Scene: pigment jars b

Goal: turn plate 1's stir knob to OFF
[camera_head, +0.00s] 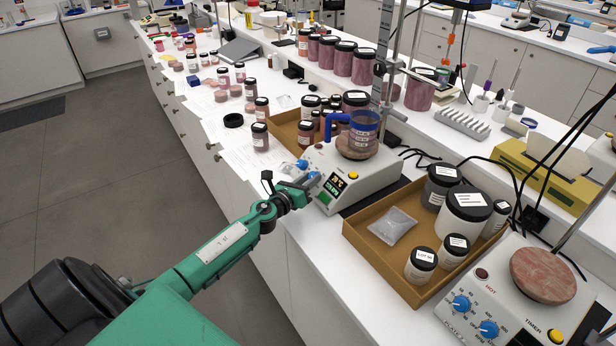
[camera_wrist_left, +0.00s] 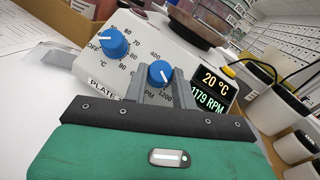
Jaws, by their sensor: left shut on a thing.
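A white hot plate stirrer (camera_head: 365,183) stands at the middle of the bench, its label starting "PLATE" with the number hidden. On its front are a blue temperature knob (camera_wrist_left: 113,43) and, to its right, a blue stir knob (camera_wrist_left: 160,72) with an RPM scale. The stir knob's white mark seems to point toward the 1200 side. The display (camera_wrist_left: 212,90) reads 20 °C and 1179 RPM. My left gripper (camera_head: 309,184) is at the plate's front, shut on the stir knob; its fingers (camera_wrist_left: 157,84) lie either side of it. My right gripper is not in view.
A blue-handled vessel (camera_head: 362,130) stands on the plate's round top. A brown tray (camera_head: 367,248) with jars and a pouch lies to the right. Another hot plate (camera_head: 505,265) stands at the front right. Jars and a second tray (camera_head: 283,128) stand behind.

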